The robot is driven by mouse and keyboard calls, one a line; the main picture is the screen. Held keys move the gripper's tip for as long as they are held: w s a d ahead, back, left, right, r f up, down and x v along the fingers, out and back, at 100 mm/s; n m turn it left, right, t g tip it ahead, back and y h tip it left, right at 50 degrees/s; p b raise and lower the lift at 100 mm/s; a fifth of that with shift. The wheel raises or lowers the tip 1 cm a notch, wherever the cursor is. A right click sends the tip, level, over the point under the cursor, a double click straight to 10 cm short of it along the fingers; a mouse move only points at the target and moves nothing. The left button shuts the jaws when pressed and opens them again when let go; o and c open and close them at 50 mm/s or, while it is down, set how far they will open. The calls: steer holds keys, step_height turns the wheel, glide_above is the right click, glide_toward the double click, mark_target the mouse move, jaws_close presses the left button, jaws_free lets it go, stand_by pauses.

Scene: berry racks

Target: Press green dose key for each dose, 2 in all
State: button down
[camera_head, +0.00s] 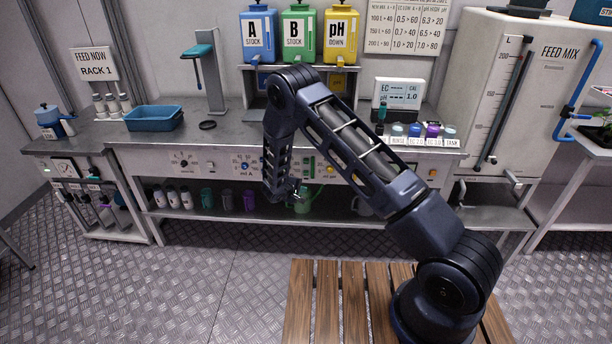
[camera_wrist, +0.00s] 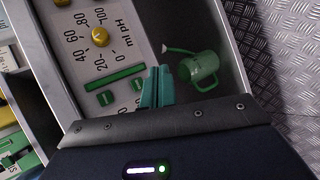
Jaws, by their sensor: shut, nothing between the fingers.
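The dosing panel (camera_wrist: 75,15) shows in the wrist view with a green bar (camera_wrist: 112,77) and two small green squares, one at the left (camera_wrist: 105,98) and one nearer the fingers (camera_wrist: 137,84). I cannot tell which green part is the dose key. My gripper (camera_wrist: 158,72) is shut and empty, its teal fingertips just right of the panel's green parts. Whether it touches anything is unclear. In the head view my gripper (camera_head: 298,192) is in front of the bench's control panel (camera_head: 222,165), and my arm hides part of that panel.
A yellow knob (camera_wrist: 100,37) sits on the panel. Blue (camera_head: 258,40), green (camera_head: 298,35) and yellow (camera_head: 340,38) tanks stand above.

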glide_toward(308, 176)
steer(key=shift+s+d+f+x, duration=0.1)
steer(key=shift+s+x, duration=0.05)
steer(key=shift+x, duration=0.7)
steer(key=shift+s+d+f+x, duration=0.1)
steer(key=shift+x, duration=0.7)
steer(key=shift+s+f+x, duration=0.15)
steer(key=shift+x, duration=0.7)
steer(key=shift+w, duration=0.15)
steer(key=shift+w, duration=0.3)
steer(key=shift+w, duration=0.45)
stand_by(1.3)
steer(key=shift+s, duration=0.9)
steer(key=shift+s, duration=2.5)
